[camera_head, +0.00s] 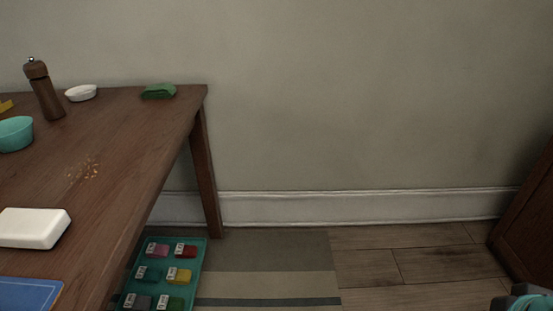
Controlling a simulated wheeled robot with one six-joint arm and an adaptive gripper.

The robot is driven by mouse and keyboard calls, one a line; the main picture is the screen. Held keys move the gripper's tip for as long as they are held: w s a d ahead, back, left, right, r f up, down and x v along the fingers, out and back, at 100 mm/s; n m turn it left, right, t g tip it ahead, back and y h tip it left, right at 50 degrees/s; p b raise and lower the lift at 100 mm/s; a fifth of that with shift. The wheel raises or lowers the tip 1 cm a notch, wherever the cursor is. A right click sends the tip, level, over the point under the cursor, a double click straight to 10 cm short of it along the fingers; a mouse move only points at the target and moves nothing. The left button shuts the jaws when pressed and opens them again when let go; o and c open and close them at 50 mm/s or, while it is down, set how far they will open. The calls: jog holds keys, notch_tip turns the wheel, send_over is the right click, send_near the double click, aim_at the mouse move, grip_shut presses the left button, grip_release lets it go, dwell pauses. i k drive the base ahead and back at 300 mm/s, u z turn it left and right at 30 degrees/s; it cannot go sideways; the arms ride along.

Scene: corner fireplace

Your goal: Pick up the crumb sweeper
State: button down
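A white rounded block (35,228) lies on the wooden table at the left. It may be the crumb sweeper, but I cannot tell for certain from its shape. A scatter of light crumbs (83,170) lies on the tabletop behind it. My gripper's fingers do not show. A dark and teal piece is cut off at the lower right corner; I cannot tell what it is.
The wooden table (135,130) also bears a pepper mill (43,92), a small white dish (81,93), a green folded cloth (158,92), a teal bowl (15,134) and a blue mat (28,293). A teal tray (195,262) of labelled coloured items lies below. The floor's middle is clear.

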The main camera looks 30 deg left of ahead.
aim_at(26, 228)
jog(key=u, duration=2.85)
